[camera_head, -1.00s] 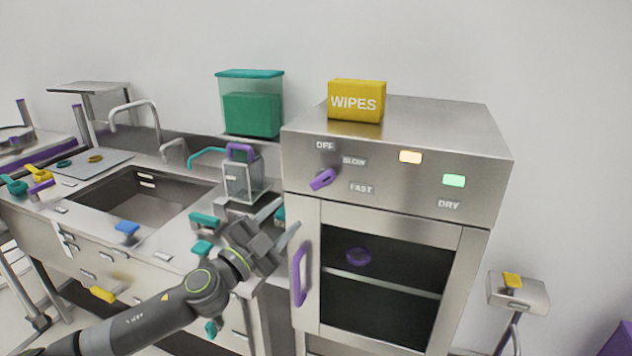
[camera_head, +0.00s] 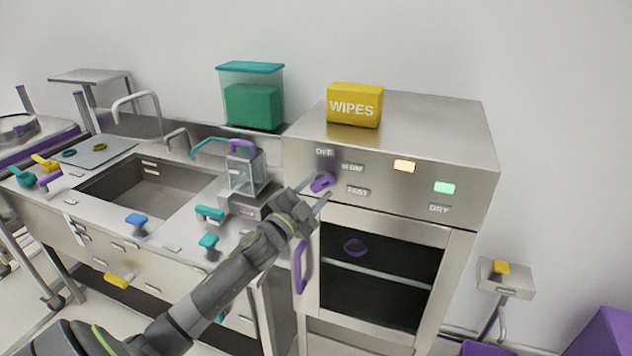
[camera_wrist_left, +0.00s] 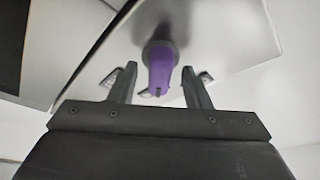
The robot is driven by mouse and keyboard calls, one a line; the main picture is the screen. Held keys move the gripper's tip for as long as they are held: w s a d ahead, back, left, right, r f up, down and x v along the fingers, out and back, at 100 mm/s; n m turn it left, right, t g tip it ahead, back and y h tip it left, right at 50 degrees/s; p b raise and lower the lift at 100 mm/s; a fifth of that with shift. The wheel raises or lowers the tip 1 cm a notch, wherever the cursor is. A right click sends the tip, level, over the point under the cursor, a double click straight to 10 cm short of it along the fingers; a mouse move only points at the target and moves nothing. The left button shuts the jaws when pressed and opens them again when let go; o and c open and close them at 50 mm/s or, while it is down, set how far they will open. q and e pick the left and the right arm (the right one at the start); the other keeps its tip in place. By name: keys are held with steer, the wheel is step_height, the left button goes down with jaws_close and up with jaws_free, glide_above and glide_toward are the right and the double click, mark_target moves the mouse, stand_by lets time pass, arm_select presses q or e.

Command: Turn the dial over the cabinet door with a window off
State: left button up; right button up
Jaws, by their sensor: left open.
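The purple dial (camera_head: 321,182) sits on the front panel of the steel cabinet (camera_head: 462,182), over the windowed door (camera_head: 380,278). Labels OFF, SLOW, FAST and DRY are on the panel; the dial lies below OFF and left of SLOW and FAST. My left gripper (camera_head: 318,190) is open, with its fingers reaching to either side of the dial. In the left wrist view the dial (camera_wrist_left: 161,70) shows between the two open fingertips (camera_wrist_left: 158,78), and I see a gap on both sides. My right gripper is not in view.
An orange light (camera_head: 404,166) and a green light (camera_head: 444,188) glow on the panel. A purple door handle (camera_head: 300,267) is below my gripper. A yellow WIPES box (camera_head: 354,105) stands on the cabinet. A sink counter (camera_head: 190,245) with several coloured handles is at left.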

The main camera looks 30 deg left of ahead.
arm_select(q)
steer(key=shift+w, duration=0.15)
jaws_close()
steer(key=shift+f+b, duration=0.15)
steer(key=shift+b, duration=0.35)
steer(key=n+y+b, duration=0.1)
steer(key=n+b, duration=0.2)
steer(key=b, duration=0.2)
steer(key=n+t+y+b, duration=0.1)
steer(key=n+y+b, duration=0.1)
steer(key=b, duration=0.3)
steer(key=n+y+b, duration=0.1)
steer(key=n+b, duration=0.3)
steer(key=b, duration=0.1)
steer(key=shift+d+f+n+y, duration=0.2)
steer(key=shift+n+y, duration=0.1)
steer(key=shift+n, duration=0.1)
steer(key=shift+r+n+y+b, duration=0.1)
steer(key=shift+n+y+b, duration=0.6)
steer(key=shift+n+b, duration=0.7)
steer(key=shift+r+n, duration=0.1)
steer(key=shift+n, duration=0.5)
steer(key=shift+y, duration=0.4)
steer(key=shift+w, duration=0.1)
jaws_free()
